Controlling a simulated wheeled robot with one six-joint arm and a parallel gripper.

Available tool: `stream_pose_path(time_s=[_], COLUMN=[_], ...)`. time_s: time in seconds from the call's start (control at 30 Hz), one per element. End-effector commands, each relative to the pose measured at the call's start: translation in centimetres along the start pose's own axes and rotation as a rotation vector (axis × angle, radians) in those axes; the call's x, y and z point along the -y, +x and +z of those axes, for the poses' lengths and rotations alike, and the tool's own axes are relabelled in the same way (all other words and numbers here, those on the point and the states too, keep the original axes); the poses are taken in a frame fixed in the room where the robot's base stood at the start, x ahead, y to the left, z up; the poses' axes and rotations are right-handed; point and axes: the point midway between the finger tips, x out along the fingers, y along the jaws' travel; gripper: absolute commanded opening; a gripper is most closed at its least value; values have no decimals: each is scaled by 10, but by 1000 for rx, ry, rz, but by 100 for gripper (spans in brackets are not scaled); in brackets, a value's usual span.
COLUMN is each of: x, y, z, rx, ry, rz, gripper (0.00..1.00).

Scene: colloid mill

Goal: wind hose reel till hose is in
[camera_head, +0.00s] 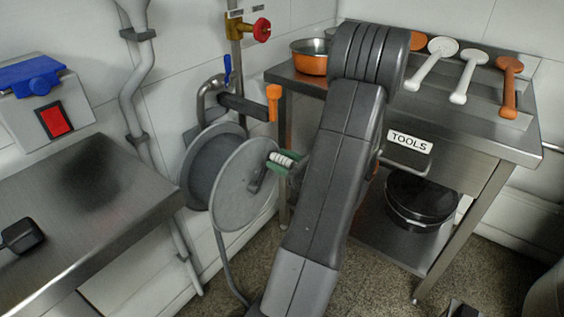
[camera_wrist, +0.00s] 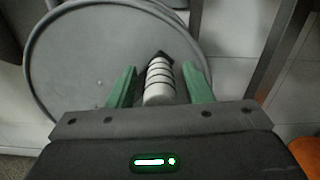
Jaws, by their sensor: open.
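The grey hose reel (camera_head: 240,190) is mounted on the wall left of the steel table. Its disc (camera_wrist: 90,60) fills the upper left of the wrist view. The crank handle (camera_head: 281,159) is a white grip with dark rings and sticks out from the disc; it also shows in the wrist view (camera_wrist: 159,82). My gripper (camera_head: 284,164) has green fingers and is open, with one finger on each side of the handle (camera_wrist: 160,88). I cannot tell whether either finger touches it. A grey hose (camera_head: 229,265) hangs from the reel toward the floor. My arm hides part of the area right of the reel.
A steel table (camera_head: 470,125) with a TOOLS drawer (camera_head: 409,142), an orange pot (camera_head: 310,60) and several ladles stands at right. A steel counter (camera_head: 70,215) is at left. An orange-ended nozzle (camera_head: 273,100) and a red valve (camera_head: 261,29) sit above the reel.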

Motion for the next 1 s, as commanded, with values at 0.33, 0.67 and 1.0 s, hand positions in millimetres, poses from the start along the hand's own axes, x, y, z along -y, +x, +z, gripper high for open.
stream_pose_path(time_s=[0.33, 0.67, 1.0], x=[0, 0, 7], y=[1, 1, 1], z=[0, 0, -5], rx=[0, 0, 0], ry=[0, 1, 93], rz=[0, 0, 0], gripper=[32, 0, 0])
